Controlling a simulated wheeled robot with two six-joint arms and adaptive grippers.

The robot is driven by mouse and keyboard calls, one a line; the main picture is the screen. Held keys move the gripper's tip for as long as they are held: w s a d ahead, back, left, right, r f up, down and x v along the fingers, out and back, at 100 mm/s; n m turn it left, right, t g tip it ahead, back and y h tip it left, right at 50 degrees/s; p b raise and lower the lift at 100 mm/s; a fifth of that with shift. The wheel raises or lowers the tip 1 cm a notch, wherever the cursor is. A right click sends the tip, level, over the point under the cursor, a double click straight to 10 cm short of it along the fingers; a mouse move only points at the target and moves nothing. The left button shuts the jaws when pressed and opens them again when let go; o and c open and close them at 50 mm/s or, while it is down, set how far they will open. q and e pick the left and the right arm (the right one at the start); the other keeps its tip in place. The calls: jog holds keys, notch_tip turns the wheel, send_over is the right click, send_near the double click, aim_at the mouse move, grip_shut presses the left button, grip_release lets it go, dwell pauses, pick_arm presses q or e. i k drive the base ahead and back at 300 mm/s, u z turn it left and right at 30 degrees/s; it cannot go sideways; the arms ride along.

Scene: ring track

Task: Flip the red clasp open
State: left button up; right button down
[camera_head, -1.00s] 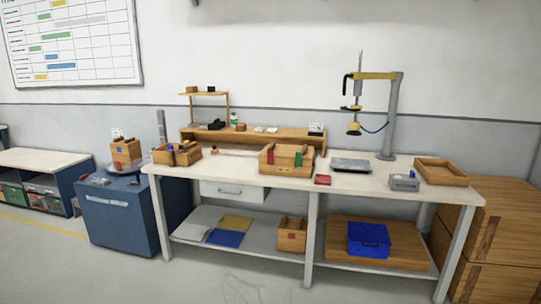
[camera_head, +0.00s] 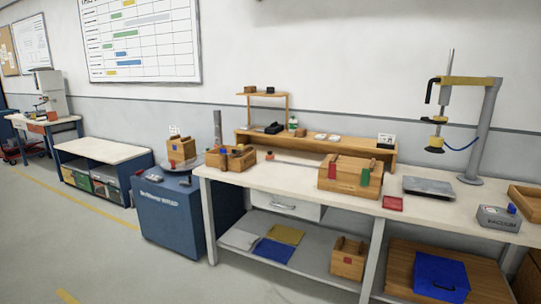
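A wooden box (camera_head: 350,186) stands on the white workbench, right of its middle. Its front carries a narrow red piece (camera_head: 332,171), which looks like the red clasp, and a green piece (camera_head: 365,177) to the right of it. Both pieces look upright against the box. They are too small to tell whether either is open or shut. A flat red item (camera_head: 393,203) lies on the bench just right of the box. Neither of my grippers is in view.
The workbench (camera_head: 281,179) has a lower shelf with a wooden caddy (camera_head: 347,260) and a blue case (camera_head: 441,277). A blue cabinet (camera_head: 168,215) stands at its left end. A grey scale (camera_head: 428,188) sits right of the box. Open floor (camera_head: 110,255) lies to the left.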

aim_at(332, 167)
jog(key=u, duration=0.65)
jog(key=i, duration=1.05)
jog(key=u, duration=0.3)
jog(key=i, duration=1.25)
jog(key=z, duration=0.9)
jog(key=i, duration=0.9)
jog(key=z, duration=0.8)
